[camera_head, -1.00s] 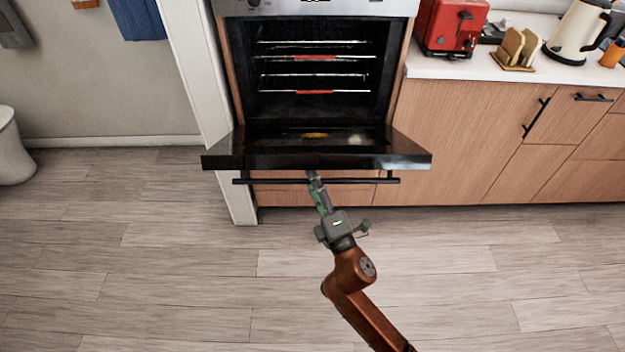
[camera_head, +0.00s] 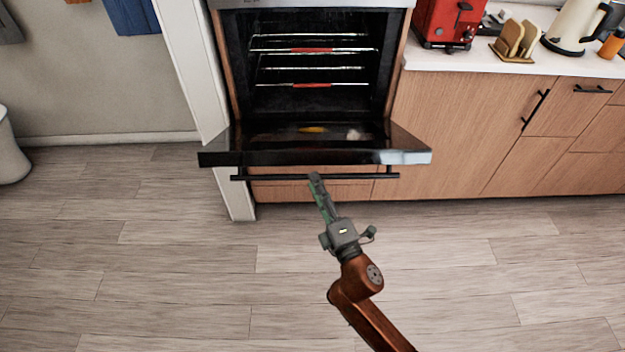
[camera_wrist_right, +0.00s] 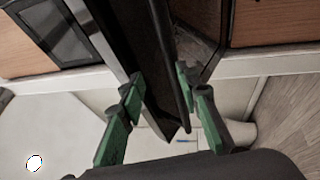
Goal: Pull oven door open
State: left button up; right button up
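The oven door (camera_head: 300,157) is folded down and open, with its black front edge facing me in the head view. Its black bar handle (camera_head: 270,178) runs along the front just below that edge. My right gripper (camera_head: 317,179) reaches up to the middle of the handle. In the right wrist view its green-and-grey fingers (camera_wrist_right: 159,73) are spread apart, with the dark handle bar (camera_wrist_right: 172,50) and the edge of the door (camera_wrist_right: 125,35) showing between them. I cannot tell whether they touch the handle. My left gripper is out of view.
The oven cavity (camera_head: 310,105) shows wire racks. Wooden cabinets (camera_head: 450,130) stand to the right, with a red appliance (camera_head: 445,22), a toast rack (camera_head: 515,40) and a kettle (camera_head: 575,25) on the counter. A white wall panel (camera_head: 192,70) borders the left. The floor in front is clear.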

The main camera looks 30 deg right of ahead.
jog(key=s+f+b, duration=0.2)
jog(key=s+f, duration=0.2)
jog(key=shift+d, duration=0.15)
dwell(0.4)
jog(key=shift+r, duration=0.1)
dwell(0.4)
